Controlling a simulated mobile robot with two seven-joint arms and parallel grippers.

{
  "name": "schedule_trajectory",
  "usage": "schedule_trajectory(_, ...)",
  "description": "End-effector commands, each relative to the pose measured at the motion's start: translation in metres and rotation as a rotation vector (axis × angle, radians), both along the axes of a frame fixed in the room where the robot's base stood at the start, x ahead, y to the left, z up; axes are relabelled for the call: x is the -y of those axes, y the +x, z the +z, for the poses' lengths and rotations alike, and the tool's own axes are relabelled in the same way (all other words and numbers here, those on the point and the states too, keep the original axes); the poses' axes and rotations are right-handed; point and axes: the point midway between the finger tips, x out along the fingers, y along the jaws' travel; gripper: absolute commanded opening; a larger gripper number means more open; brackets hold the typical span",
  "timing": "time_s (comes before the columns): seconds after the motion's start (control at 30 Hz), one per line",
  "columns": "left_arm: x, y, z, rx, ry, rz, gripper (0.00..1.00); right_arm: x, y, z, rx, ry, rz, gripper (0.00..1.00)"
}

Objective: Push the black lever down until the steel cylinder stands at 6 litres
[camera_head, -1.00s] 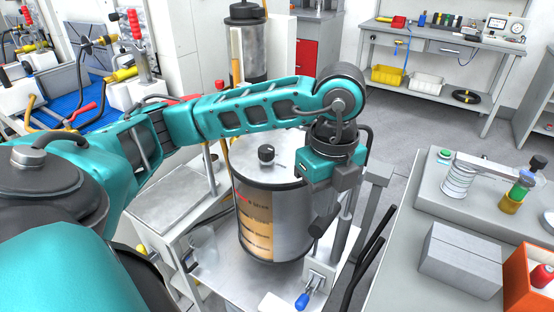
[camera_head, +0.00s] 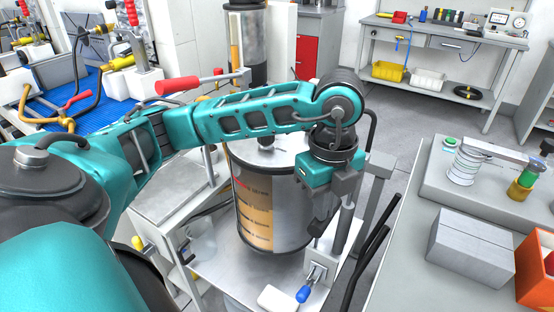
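A steel cylinder (camera_head: 282,215) stands upright on the trolley in mid-picture, with a tan scale label (camera_head: 254,215) facing me. The label's figures are too small to read. Slim black bars (camera_head: 366,262) slope upward to the right beside the cylinder; I cannot tell for certain that they are the black lever. My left gripper (camera_head: 325,205) points down at the cylinder's right side, in front of its rim and near an upright grey post (camera_head: 345,222). Its fingertips are dark and overlap the cylinder and post, so its opening and any contact are unclear. My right gripper is out of view.
A small blue-tipped handle (camera_head: 303,294) is at the post's foot. Another steel cylinder (camera_head: 250,35) stands behind, near a red-handled bar (camera_head: 180,86). A grey bench (camera_head: 400,270) with a metal block (camera_head: 468,255) is at right. Grey floor lies beyond.

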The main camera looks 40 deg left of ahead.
Motion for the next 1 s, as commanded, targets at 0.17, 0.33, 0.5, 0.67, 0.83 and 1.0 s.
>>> schedule_trajectory(0.17, 0.0, 0.0, -0.023, 0.0, 0.0, 0.001, 0.0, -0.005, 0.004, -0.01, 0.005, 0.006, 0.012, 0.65)
schedule_trajectory(0.33, 0.0, 0.0, -0.04, 0.0, 0.0, 0.001, 0.0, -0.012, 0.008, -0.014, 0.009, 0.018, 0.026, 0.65)
schedule_trajectory(0.5, 0.0, 0.0, -0.057, -0.001, 0.0, 0.002, 0.0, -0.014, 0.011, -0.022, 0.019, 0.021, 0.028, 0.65)
schedule_trajectory(0.67, 0.0, 0.0, -0.073, -0.002, 0.001, 0.002, 0.0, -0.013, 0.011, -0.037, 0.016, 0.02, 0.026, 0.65)
schedule_trajectory(0.83, 0.0, 0.0, -0.066, -0.001, 0.0, 0.001, 0.0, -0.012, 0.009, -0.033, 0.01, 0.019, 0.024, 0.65)
schedule_trajectory(1.0, 0.0, 0.0, -0.045, 0.0, 0.0, 0.0, 0.0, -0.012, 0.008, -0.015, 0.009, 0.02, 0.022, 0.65)
